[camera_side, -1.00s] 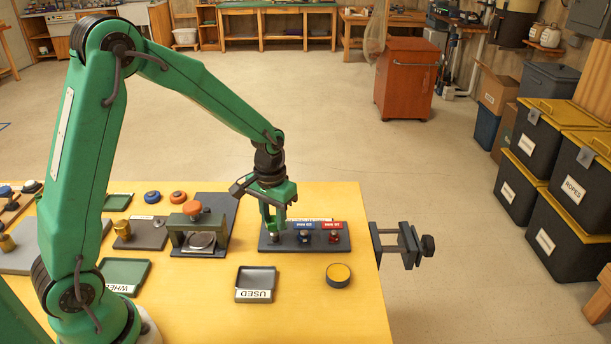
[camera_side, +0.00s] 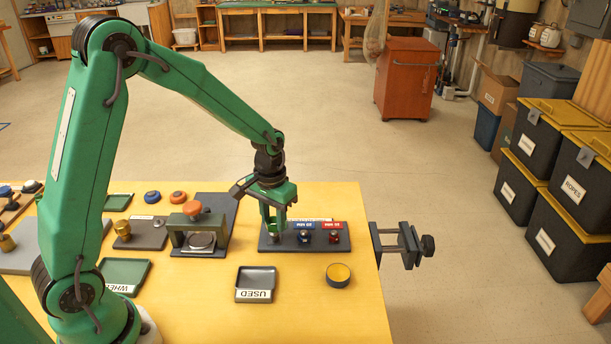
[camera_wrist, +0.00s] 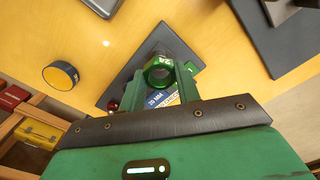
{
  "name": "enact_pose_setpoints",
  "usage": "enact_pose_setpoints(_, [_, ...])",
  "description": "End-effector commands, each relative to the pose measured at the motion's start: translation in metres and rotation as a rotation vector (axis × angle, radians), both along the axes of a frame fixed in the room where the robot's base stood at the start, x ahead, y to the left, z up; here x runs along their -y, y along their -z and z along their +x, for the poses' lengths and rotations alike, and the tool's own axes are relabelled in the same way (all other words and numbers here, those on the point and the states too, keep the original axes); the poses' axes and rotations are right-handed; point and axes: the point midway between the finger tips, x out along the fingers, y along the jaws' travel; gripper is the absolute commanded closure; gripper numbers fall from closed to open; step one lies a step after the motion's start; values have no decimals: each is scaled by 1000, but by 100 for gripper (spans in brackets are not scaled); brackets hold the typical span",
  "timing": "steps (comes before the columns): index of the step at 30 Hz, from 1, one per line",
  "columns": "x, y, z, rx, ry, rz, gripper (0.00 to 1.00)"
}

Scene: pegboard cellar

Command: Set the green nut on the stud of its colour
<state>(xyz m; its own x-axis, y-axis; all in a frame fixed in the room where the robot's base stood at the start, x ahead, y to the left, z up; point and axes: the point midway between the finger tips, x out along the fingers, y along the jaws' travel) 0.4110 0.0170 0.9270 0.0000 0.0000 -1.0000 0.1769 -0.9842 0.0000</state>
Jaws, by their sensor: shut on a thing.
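My gripper (camera_side: 274,226) is over the left end of the dark stud plate (camera_side: 262,246); in the wrist view its fingers (camera_wrist: 160,80) are closed around the green nut (camera_wrist: 158,74). A small grey post-like thing (camera_side: 291,237) shows beside the fingertips in the side view. I cannot tell whether the nut is around a stud or just above one.
A clamp press (camera_side: 200,232) stands close on the left. The USED tray (camera_side: 256,283) and a round yellow-topped tin (camera_side: 338,275) are in front. A vise (camera_side: 402,245) sits at the table's right edge. The table between tray and tin is clear.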

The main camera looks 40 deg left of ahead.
Motion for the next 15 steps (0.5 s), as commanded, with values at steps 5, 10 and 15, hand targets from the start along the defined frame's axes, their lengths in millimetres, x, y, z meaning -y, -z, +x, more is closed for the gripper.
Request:
enact_pose_setpoints(5, [0,3,0,0,0,0,92])
enact_pose_setpoints(10, [0,6,0,0,0,0,92])
enact_pose_setpoints(15, [0,7,0,1,0,0,92])
